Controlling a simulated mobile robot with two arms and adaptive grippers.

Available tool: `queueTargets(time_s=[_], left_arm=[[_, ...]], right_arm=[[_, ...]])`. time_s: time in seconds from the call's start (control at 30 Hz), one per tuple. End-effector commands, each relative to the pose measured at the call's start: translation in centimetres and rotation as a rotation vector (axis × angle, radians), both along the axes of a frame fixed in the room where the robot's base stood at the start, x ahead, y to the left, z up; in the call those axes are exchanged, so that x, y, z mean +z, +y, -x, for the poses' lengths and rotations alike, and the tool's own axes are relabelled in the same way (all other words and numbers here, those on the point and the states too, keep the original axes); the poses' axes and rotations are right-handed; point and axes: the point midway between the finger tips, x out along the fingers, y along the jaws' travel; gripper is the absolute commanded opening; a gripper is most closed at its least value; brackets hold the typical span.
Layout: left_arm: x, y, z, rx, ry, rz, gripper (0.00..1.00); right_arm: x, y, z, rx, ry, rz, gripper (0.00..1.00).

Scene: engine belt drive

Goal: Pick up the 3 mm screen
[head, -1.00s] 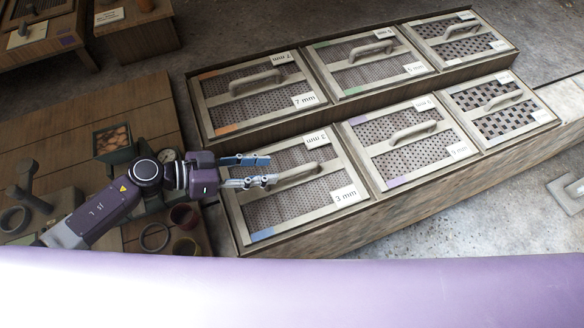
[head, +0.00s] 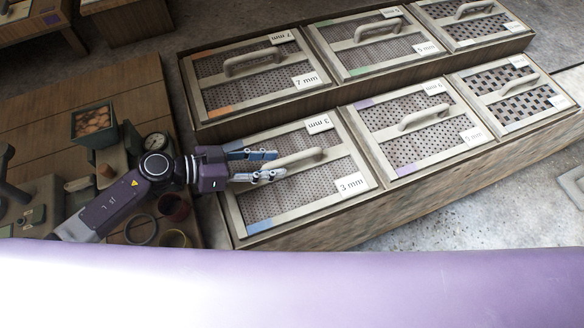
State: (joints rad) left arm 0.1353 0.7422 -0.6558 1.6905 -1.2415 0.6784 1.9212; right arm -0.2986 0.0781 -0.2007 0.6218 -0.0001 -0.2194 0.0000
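The 3 mm screen (head: 325,196) lies in the front row of the wooden rack, at its left end. It has a pale frame, fine mesh, a blue corner mark and a "3 mm" label. Its pale bar handle (head: 300,158) runs across the middle. My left gripper (head: 274,165) is open, with its two fingers pointing right at the left end of this handle. I cannot tell whether the fingers touch the handle or hover above it. My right gripper is not in view.
The 7 mm screen (head: 255,90) lies behind, with other handled screens to the right in the wooden rack (head: 330,237). On the left, a wooden table (head: 135,91) carries a box of brown pieces (head: 92,121), a gauge (head: 156,141) and rings.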

Motion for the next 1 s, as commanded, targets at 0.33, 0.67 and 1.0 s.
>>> queueTargets(time_s=[0.33, 0.67, 1.0], left_arm=[[-1.1, -3.4, -2.1, 0.000, -0.001, 0.003, 0.36], [-2.0, -5.1, -2.5, 0.000, -0.001, -0.002, 0.36], [-2.0, -5.1, -2.5, -0.001, -0.001, -0.001, 0.11]], right_arm=[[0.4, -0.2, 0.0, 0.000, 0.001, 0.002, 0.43], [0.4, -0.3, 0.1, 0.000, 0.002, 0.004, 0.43], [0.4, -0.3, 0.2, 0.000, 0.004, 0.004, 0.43]])
